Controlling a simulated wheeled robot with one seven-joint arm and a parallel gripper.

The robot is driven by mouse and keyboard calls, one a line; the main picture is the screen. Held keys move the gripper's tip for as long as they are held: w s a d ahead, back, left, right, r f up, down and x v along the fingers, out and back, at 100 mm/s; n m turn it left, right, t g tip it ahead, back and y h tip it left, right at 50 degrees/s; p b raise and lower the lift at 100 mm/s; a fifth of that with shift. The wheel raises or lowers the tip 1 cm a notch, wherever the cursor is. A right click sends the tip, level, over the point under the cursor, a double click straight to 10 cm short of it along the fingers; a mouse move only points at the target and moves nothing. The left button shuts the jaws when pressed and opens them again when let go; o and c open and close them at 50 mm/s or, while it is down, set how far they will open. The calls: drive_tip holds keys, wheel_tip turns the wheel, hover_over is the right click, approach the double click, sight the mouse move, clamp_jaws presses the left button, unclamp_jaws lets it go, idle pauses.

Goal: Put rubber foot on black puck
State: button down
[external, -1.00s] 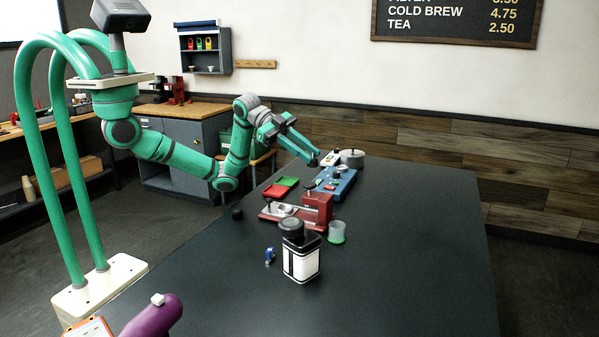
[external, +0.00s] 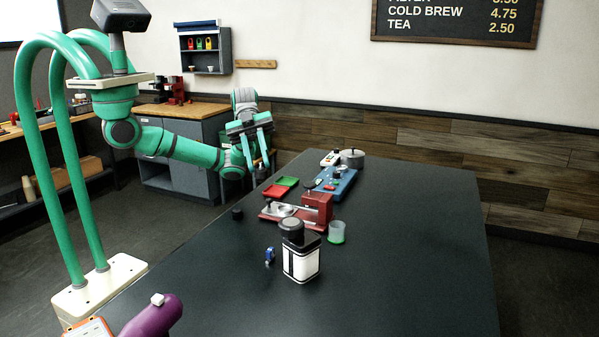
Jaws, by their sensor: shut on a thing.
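My gripper (external: 259,169) is at the far left edge of the table, its fingers pointing down. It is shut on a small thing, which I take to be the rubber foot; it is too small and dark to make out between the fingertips. A short black cylinder (external: 237,214), which looks like the black puck, stands on the dark table (external: 400,250) near its left edge. My gripper is above and beyond it, apart from it.
A red press-like device (external: 317,208), red and green trays (external: 281,187), a blue unit (external: 337,184) and a grey round pot (external: 352,158) stand along the table. A translucent cup (external: 337,232), a black-and-white canister (external: 301,262) and a small blue item (external: 270,256) are nearer. The right side is clear.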

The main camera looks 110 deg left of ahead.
drive_tip(key=w+f, duration=0.4)
drive_tip(key=w, duration=0.1)
drive_tip(key=w+f, duration=0.3)
drive_tip(key=shift+d, duration=0.25)
drive_tip(key=shift+w+f, duration=0.15)
drive_tip(key=shift+f, duration=0.75)
drive_tip(key=shift+w+f, duration=0.1)
drive_tip(key=shift+f, duration=0.8)
drive_tip(key=c, duration=1.5)
unclamp_jaws()
drive_tip(key=v, duration=1.2)
